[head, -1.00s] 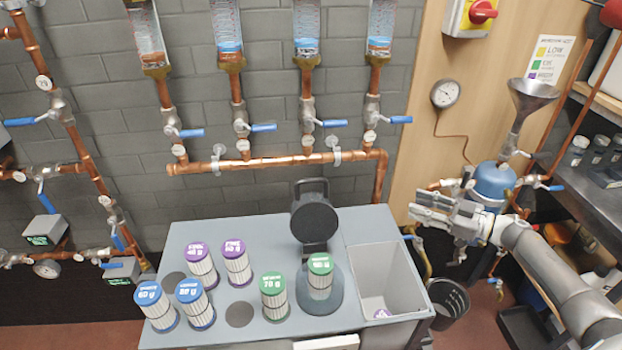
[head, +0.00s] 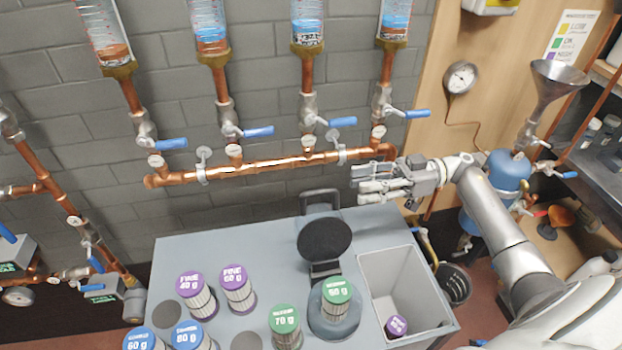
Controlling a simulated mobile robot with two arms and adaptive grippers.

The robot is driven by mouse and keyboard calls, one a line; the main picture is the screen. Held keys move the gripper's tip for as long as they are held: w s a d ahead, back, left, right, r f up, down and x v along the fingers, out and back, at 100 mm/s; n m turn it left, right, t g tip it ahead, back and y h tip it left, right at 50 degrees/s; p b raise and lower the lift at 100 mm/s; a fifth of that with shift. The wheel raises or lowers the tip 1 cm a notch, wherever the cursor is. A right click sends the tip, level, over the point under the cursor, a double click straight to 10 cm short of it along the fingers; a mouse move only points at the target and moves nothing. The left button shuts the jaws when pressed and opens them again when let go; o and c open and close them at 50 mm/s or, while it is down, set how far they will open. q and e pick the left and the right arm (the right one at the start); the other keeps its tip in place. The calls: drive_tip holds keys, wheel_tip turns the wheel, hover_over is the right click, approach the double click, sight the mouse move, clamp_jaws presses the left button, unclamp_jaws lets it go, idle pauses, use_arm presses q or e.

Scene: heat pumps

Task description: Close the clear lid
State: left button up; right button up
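The lid (head: 324,240) is a dark round disc with a handle (head: 319,197) at its top. It stands raised on its hinge, behind a round grey holder (head: 334,318) on the bench. A green-topped filter (head: 337,292) sits upright in the holder. My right gripper (head: 356,184) comes in from the right and is in the air, to the right of the handle and apart from it in the picture. Its fingers look spread and empty. My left gripper is out of view.
Purple, blue and green-topped filters stand left of the holder on the grey bench (head: 190,255). An open bin (head: 390,270) with a purple-topped filter (head: 397,325) is at the right. A copper pipe (head: 260,168) with blue-handled valves runs along the wall behind.

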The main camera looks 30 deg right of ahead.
sight(327, 189)
drive_tip(key=x, duration=0.2)
drive_tip(key=p+x, duration=0.1)
drive_tip(key=x, duration=0.1)
drive_tip(key=s+p+x, duration=0.1)
drive_tip(key=x, duration=0.1)
drive_tip(key=shift+r, duration=0.4)
drive_tip(key=x, duration=0.3)
drive_tip(key=shift+w+d+f+p, duration=0.1)
drive_tip(key=shift+w+p, duration=0.1)
drive_tip(key=shift+p, duration=0.2)
drive_tip(key=shift+x, duration=0.8)
drive_tip(key=shift+f, duration=0.15)
drive_tip(key=shift+c, duration=0.2)
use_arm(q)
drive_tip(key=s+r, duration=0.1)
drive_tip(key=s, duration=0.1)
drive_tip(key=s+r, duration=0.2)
use_arm(e)
clamp_jaws()
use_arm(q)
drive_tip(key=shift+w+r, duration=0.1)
